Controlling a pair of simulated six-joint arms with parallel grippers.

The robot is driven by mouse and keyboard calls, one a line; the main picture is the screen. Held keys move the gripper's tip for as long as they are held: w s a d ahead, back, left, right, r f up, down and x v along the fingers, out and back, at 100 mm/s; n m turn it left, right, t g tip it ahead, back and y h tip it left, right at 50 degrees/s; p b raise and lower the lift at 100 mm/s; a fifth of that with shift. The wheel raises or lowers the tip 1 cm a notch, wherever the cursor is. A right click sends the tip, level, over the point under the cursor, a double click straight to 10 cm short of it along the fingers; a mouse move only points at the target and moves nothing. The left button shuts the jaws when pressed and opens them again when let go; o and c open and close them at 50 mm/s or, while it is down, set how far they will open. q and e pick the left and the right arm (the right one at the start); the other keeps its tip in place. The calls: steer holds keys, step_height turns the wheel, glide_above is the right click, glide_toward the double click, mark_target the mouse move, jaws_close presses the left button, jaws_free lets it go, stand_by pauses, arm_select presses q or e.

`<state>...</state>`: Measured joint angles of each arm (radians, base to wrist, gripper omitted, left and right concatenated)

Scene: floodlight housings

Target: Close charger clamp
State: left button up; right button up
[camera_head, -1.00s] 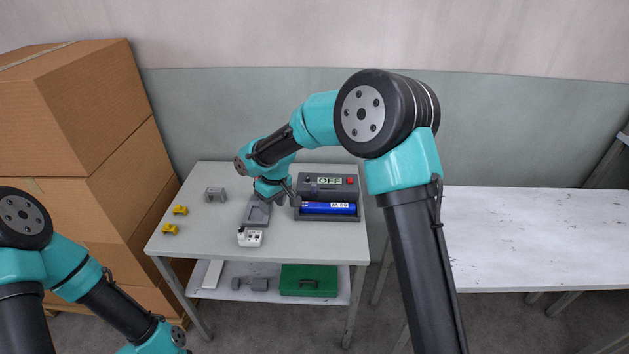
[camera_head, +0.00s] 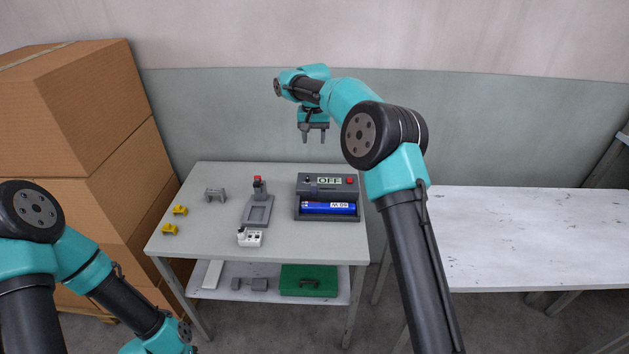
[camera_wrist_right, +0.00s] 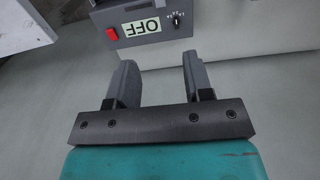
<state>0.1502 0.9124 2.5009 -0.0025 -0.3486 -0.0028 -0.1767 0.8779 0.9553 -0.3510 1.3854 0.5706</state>
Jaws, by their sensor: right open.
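The charger (camera_head: 300,208) is a dark grey box on the table, with an OFF display (camera_head: 329,181), a red button (camera_head: 349,181) and a small knob. A blue cylinder (camera_head: 328,208) with white lettering lies in its front trough. I cannot make out the clamp's position for certain. My right gripper (camera_head: 314,139) is open and empty, raised above the table's back edge, clear of the charger. The right wrist view shows its spread fingers (camera_wrist_right: 162,80) and the charger's display panel (camera_wrist_right: 142,27) beyond them. My left gripper is out of view.
A grey fixture (camera_head: 258,212) with a red-topped post stands left of the charger. A green case (camera_head: 310,280) lies on the shelf below. Boxes (camera_head: 85,110) stand left.

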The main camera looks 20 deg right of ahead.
mark_target(314, 184)
steer(key=shift+f, duration=0.1)
step_height(314, 184, down, 17)
steer(key=shift+f, duration=0.1)
stand_by(0.7)
steer(key=shift+c, duration=0.3)
jaws_close()
steer(key=shift+s+a, duration=0.1)
steer(key=shift+s, duration=0.05)
steer(key=shift+s+a+t+h, duration=0.2)
steer(key=shift+s+t, duration=0.25)
steer(key=shift+t, duration=0.3)
steer(key=shift+s+a+t+h, duration=0.1)
steer(key=shift+s+t+h, duration=0.3)
steer(key=shift+t, duration=0.35)
steer(key=shift+s+a+f+t+h, duration=0.15)
steer(key=shift+s+f+t+h, duration=0.1)
steer(key=shift+s+t, duration=0.4)
steer(key=shift+s+a+f+t+h, duration=0.15)
steer(key=shift+s+f+t, duration=0.15)
steer(key=shift+t, duration=0.65)
steer(key=shift+s+t, duration=0.2)
steer(key=shift+t, duration=0.1)
